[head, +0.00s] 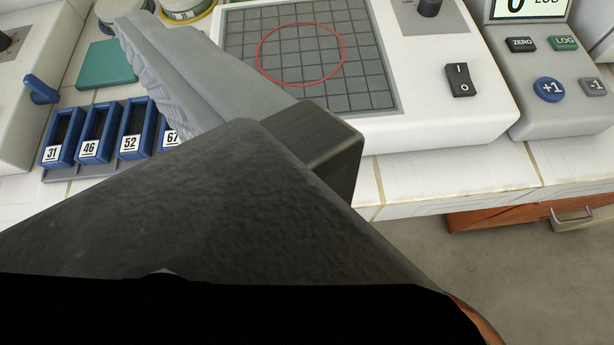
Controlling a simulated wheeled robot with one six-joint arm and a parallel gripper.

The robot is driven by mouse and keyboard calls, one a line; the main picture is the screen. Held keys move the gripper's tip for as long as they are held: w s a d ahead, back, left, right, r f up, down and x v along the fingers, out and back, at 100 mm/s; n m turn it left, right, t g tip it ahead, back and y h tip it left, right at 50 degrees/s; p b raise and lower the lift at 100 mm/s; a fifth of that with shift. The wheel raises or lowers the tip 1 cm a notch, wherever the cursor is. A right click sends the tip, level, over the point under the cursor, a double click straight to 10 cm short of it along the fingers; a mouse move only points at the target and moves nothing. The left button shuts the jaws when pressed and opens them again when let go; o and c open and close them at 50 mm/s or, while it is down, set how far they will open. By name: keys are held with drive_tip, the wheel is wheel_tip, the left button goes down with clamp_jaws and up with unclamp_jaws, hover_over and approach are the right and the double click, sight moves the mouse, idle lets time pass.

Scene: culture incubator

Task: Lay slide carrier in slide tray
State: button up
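My gripper (150,55) reaches from the bottom of the picture toward the upper left. One light grey finger with a ridged inner edge shows, and the dark gripper body covers the lower middle. The other finger cannot be made out, so I cannot tell whether the gripper is open or holds anything. Several blue open-topped holders stand in a row at the left, numbered 31 (62,137), 46 (97,136), 52 (135,132) and 67 (172,138), on a grey tray (62,174). The finger and body hide the row's right end. I cannot identify the slide carrier for certain.
A white device with a dark grid plate (375,85), red circle and switch (458,80) stands right of the gripper. A grey counter (550,119) is at the far right. A green pad (106,64) lies behind the holders. The tiled bench edge runs below.

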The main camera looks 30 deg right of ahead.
drive_tip(key=shift+s+r+n+t, duration=0.2)
drive_tip(key=shift+s+n+t, duration=0.7)
drive_tip(key=shift+s+n, duration=0.75)
drive_tip(key=shift+s+m, duration=0.25)
